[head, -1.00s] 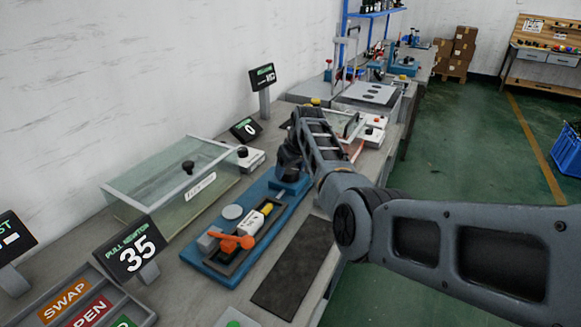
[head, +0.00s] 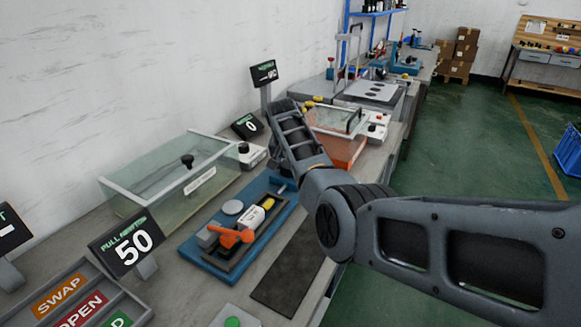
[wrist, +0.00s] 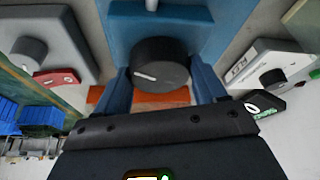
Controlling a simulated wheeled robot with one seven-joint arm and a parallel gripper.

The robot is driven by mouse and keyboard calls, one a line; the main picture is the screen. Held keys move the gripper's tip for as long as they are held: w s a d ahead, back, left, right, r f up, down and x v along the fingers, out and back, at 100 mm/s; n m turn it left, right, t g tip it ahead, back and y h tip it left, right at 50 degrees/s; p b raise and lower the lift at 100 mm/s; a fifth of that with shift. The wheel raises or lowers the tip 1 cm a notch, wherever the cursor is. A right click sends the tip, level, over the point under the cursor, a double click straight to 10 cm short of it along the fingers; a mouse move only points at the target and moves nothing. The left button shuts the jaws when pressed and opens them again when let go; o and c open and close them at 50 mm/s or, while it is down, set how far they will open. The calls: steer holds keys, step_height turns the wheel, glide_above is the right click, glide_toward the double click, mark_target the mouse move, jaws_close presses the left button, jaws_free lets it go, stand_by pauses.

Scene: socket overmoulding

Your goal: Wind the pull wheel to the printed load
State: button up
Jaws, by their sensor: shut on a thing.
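The pull wheel (wrist: 158,58) is a black round knob with a white pointer line, on the end of a blue fixture. My gripper (wrist: 160,76) has its blue fingers shut on either side of it. In the head view my arm hides the wheel and the gripper. The blue pull fixture (head: 192,251) holds a white and yellow socket piece (head: 252,219) under an orange clamp (head: 231,237). The pull monitor (head: 126,243) reads 50. The load printed on the piece is too small to read.
A clear-lidded tank (head: 150,187) stands behind the fixture. A dark mat (head: 285,270) lies in front. A tray (head: 138,308) with SWAP and OPEN labels is at lower left, beside a green button (head: 232,322). Other boxes with knobs flank the wheel in the wrist view.

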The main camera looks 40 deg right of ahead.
steer(key=shift+m, duration=0.4)
steer(key=o, duration=1)
steer(key=v, duration=0.8)
steer(key=shift+w, duration=0.2)
steer(key=shift+f, duration=0.1)
